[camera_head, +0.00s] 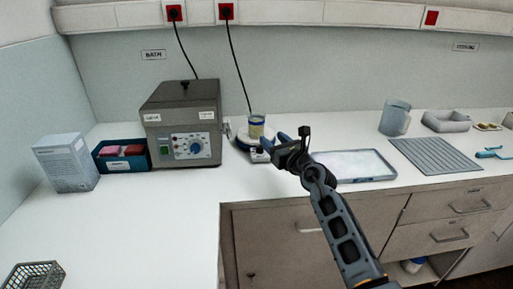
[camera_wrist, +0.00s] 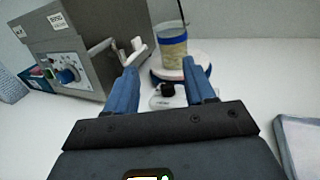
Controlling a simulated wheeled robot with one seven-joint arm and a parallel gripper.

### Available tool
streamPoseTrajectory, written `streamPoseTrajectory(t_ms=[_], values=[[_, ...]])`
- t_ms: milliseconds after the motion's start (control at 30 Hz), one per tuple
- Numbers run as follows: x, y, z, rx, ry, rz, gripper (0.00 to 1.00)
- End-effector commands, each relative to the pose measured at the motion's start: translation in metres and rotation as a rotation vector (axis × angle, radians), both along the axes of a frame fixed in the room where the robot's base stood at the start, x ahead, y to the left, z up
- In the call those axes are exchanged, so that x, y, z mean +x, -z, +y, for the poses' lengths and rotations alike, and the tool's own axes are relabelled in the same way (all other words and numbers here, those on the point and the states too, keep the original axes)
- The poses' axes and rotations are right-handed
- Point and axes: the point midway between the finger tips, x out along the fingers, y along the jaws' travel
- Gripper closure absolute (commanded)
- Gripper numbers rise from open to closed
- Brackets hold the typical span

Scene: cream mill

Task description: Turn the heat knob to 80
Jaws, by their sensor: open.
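A small hotplate stirrer (camera_head: 242,142) with a round white top and blue rim stands right of the grey bath unit; a jar (camera_head: 256,128) of yellowish contents stands on it. In the wrist view, a black knob (camera_wrist: 167,89) sits on the white front panel of the hotplate (camera_wrist: 163,101). My gripper (camera_head: 272,143) is open, its two blue fingers in front of the hotplate. In the wrist view the gripper (camera_wrist: 168,78) has the knob between its fingers in the picture; contact is not visible. The bath unit (camera_head: 180,108) has a blue knob (camera_head: 197,147). Which knob sets heat, and its reading, cannot be read.
A white tray (camera_head: 392,174) lies close right of my gripper. A metal handle (camera_wrist: 118,50) juts from the bath unit near the left finger. A blue box (camera_head: 122,165) and a carton (camera_head: 66,163) stand left.

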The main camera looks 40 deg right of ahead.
Motion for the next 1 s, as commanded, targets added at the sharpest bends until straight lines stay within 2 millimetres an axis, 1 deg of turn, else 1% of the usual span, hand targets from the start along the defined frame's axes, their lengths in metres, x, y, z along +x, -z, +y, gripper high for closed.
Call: streamPoseTrajectory(t_ms=[200,367,800,1000], values=[[0.0,0.025,0.0,0.004,0.0,0.002,0.46],[0.001,0.038,0.001,0.003,-0.003,-0.001,0.46],[0.001,0.079,0.001,0.005,0.0,-0.001,0.46],[0.039,0.079,-0.008,-0.001,-0.002,-0.003,0.46]])
